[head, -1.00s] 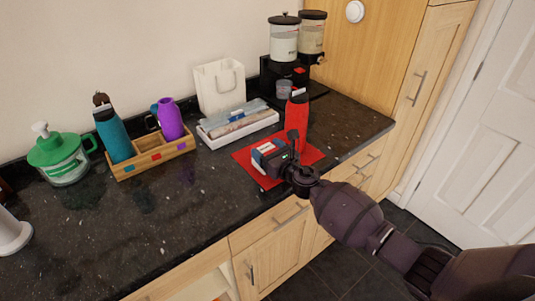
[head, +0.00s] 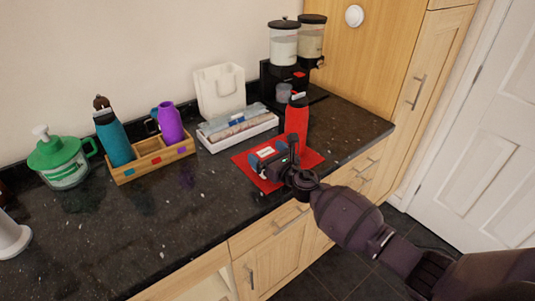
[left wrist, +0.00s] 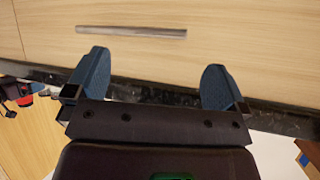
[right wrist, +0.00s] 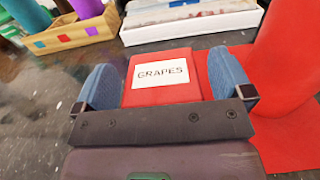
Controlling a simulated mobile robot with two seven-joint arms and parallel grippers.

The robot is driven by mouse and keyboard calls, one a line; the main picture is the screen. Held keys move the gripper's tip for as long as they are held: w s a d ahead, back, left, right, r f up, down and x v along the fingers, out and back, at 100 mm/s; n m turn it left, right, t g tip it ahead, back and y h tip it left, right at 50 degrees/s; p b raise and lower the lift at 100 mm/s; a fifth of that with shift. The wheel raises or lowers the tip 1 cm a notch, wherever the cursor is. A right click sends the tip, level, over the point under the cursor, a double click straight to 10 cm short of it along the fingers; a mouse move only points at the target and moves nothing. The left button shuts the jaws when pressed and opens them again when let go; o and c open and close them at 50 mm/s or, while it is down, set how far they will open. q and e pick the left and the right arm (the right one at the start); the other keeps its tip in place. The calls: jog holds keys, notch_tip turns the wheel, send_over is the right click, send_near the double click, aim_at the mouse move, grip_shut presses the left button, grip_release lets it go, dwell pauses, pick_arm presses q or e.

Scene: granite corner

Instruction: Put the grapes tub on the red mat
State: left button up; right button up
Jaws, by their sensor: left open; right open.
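The grapes tub (right wrist: 160,92) is red with a white label reading GRAPES. It sits on the red mat (head: 309,157) near the counter's front edge, partly hidden by my right gripper in the head view. My right gripper (head: 268,154) is open, with its blue fingers spread on either side of the tub. In the right wrist view the fingers (right wrist: 166,82) stand left and right of the tub; whether they touch it I cannot tell. My left gripper (left wrist: 158,80) is open and empty, facing a wooden drawer front in the left wrist view.
A red bottle (head: 296,121) stands at the mat's back edge, close to my right gripper. A wooden caddy (head: 154,160) stands left.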

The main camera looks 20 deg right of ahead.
jog(key=v, duration=1.2)
jog(key=s+d+f+n+g+h, duration=0.1)
jog(key=s+f+n+h, duration=0.1)
jog(key=s+f+n, duration=0.3)
jog(key=s+d+f+n+g+h, duration=0.1)
jog(key=s+f+n, duration=0.3)
jog(key=s+n, duration=0.7)
jog(key=s+d+f+n+g+h, duration=0.1)
jog(key=s+f+n+g+h, duration=0.2)
jog(key=n, duration=1.3)
jog(key=s+f, duration=0.2)
jog(key=s, duration=0.3)
jog(key=shift+s+d+f+n, duration=0.2)
jog(key=shift+d+f+n, duration=0.1)
jog(key=shift+n, duration=0.1)
jog(key=shift+c, duration=0.5)
